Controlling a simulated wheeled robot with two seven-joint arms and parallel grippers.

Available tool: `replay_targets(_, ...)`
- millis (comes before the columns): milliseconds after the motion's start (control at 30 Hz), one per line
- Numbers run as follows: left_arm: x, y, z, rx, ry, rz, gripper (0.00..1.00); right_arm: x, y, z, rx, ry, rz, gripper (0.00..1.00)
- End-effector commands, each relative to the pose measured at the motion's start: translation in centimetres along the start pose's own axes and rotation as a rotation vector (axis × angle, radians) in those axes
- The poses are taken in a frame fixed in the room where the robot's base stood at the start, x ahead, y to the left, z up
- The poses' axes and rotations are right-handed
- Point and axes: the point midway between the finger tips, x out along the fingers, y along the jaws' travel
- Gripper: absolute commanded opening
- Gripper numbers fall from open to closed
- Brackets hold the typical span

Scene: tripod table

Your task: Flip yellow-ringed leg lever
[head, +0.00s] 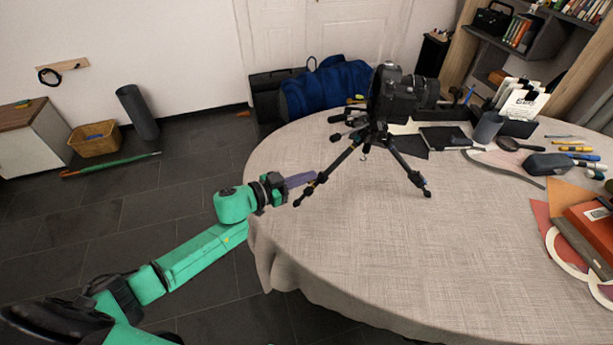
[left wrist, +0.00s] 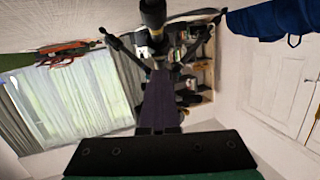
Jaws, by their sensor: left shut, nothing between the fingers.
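A small black tripod (head: 377,141) with a black camera (head: 403,92) on top stands on the round table. Its legs are spread; one front leg (head: 336,173) points toward my left gripper and another (head: 408,173) points right. In the left wrist view the shut fingers (left wrist: 160,78) point toward the tripod (left wrist: 153,15).
The table (head: 370,255) is clear in front of the tripod. Behind and right are a grey cup (head: 488,127), a dark case (head: 548,163), pens and a red book (head: 592,230). A blue bag (head: 325,90) is behind the table.

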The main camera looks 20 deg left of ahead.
Motion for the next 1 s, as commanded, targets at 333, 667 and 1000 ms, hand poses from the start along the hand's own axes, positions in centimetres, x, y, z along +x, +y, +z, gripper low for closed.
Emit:
replay_targets(333,0.4,0.0,-1.0,-0.001,0.001,0.0,0.0,-1.1,0.0,-0.1,0.0,0.0,0.0,0.5)
replay_targets(667,0.4,0.0,-0.9,0.0,0.0,0.0,0.0,-1.0,0.0,-0.1,0.0,0.0,0.0,0.5)
replay_targets(1000,1.0,0.0,-1.6,0.0,0.001,0.0,0.0,-1.8,0.0,-0.2,0.001,0.0,-0.001,0.5)
